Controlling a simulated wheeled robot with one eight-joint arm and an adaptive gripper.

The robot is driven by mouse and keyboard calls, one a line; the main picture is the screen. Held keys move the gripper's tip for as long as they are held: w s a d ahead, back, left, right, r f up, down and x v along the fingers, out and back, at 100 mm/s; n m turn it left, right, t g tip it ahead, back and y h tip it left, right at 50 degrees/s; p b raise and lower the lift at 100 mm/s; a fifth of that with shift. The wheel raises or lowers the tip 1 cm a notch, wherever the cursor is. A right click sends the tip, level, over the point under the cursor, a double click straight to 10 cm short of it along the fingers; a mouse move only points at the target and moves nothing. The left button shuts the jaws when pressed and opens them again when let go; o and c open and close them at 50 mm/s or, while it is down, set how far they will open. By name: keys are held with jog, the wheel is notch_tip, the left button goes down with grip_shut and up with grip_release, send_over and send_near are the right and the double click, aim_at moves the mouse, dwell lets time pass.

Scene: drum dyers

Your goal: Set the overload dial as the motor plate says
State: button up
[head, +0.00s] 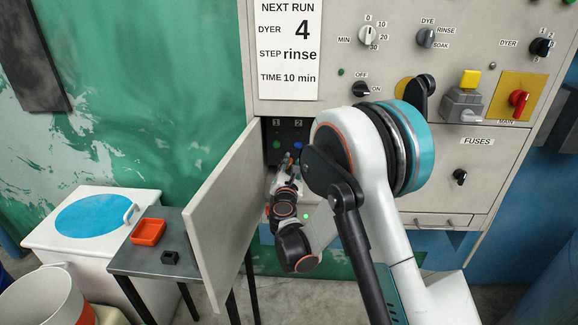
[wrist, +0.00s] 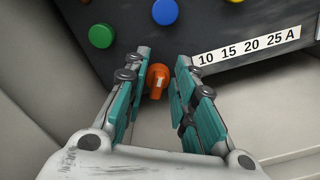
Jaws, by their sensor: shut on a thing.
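The orange dial (wrist: 157,80) with a pale mark shows between my fingertips in the wrist view. My gripper (wrist: 162,64) is shut on it, a teal-padded finger on either side. A white strip (wrist: 247,43) reading "10 15 20 25 A" is to the right of it; I cannot tell which number the mark points to. In the head view, my gripper (head: 293,158) reaches into the open compartment (head: 270,128) behind its swung-out door (head: 222,215), and the dial is not clearly visible. I cannot identify a motor plate in either view.
The open door stands left of my arm. A low table (head: 188,253) with an orange tray (head: 148,231) and black block (head: 170,257) is left of the door.

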jog(key=shift+d+f+m, duration=0.1)
jog(key=shift+d+m, duration=0.05)
jog(key=shift+m, duration=1.45)
jog(key=o, duration=0.7)
jog(key=s, duration=0.7)
jog(key=shift+s, duration=0.3)
